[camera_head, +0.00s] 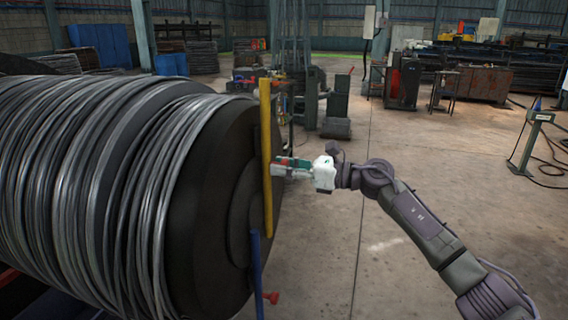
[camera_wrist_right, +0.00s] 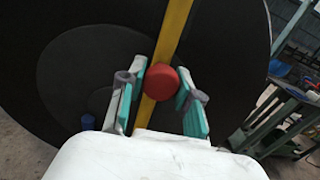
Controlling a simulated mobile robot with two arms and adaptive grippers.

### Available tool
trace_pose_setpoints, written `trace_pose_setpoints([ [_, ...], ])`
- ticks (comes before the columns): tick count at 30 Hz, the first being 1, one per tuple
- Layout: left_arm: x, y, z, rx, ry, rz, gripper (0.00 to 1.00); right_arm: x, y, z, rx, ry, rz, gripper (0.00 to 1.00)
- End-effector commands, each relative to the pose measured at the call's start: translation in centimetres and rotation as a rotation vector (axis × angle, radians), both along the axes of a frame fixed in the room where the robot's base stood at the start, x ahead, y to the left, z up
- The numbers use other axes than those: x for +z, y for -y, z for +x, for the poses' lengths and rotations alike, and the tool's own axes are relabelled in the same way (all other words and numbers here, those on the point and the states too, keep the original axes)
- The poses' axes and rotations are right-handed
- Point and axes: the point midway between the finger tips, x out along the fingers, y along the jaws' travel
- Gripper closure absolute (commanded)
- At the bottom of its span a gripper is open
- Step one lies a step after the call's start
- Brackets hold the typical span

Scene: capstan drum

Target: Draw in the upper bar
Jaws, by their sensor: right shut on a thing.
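The yellow upper bar (camera_head: 266,130) stands upright against the end face of the black drum (camera_head: 215,190). It crosses behind my fingers in the right wrist view (camera_wrist_right: 174,35). My right gripper (camera_head: 280,168) comes in from the right at the bar's middle. Its teal fingertips in the wrist view (camera_wrist_right: 163,95) are shut on a red knob (camera_wrist_right: 162,83) on the bar's face. A blue bar (camera_head: 256,275) is lower on the drum, with its own red knob (camera_head: 271,298). Its blue end shows in the wrist view (camera_wrist_right: 88,122). My left gripper is not in view.
Grey cable (camera_head: 140,190) is wound around the drum. Stands and machinery (camera_head: 335,105) are behind the drum's right side. A green-grey post with a small panel (camera_head: 530,140) stands at far right. The concrete floor (camera_head: 400,150) right of the drum is mostly clear.

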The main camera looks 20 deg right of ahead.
Motion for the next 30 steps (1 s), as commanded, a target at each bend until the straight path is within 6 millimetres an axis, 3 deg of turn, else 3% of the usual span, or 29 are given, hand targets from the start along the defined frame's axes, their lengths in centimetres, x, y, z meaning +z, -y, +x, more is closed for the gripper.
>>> trace_pose_setpoints([
  [1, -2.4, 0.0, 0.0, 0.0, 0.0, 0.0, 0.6, -2.8, -0.1, 0.0, 0.002, -0.006, -0.005, 1.0],
  [6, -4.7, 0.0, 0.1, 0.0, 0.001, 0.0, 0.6, -5.5, 0.0, 0.0, 0.002, -0.004, -0.004, 1.0],
  [20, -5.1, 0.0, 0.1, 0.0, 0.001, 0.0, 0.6, -6.3, -0.1, -0.1, 0.003, -0.008, -0.006, 1.0],
  [21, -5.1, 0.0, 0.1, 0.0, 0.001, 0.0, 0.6, -6.3, -0.1, -0.1, 0.004, -0.008, -0.007, 0.62],
  [25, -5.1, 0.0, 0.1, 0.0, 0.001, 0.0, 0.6, -6.2, -0.1, 0.0, 0.003, -0.006, -0.005, 0.4],
  [30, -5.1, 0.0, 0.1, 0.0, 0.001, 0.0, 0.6, -6.0, 0.0, 0.0, 0.001, -0.003, -0.003, 0.4],
])
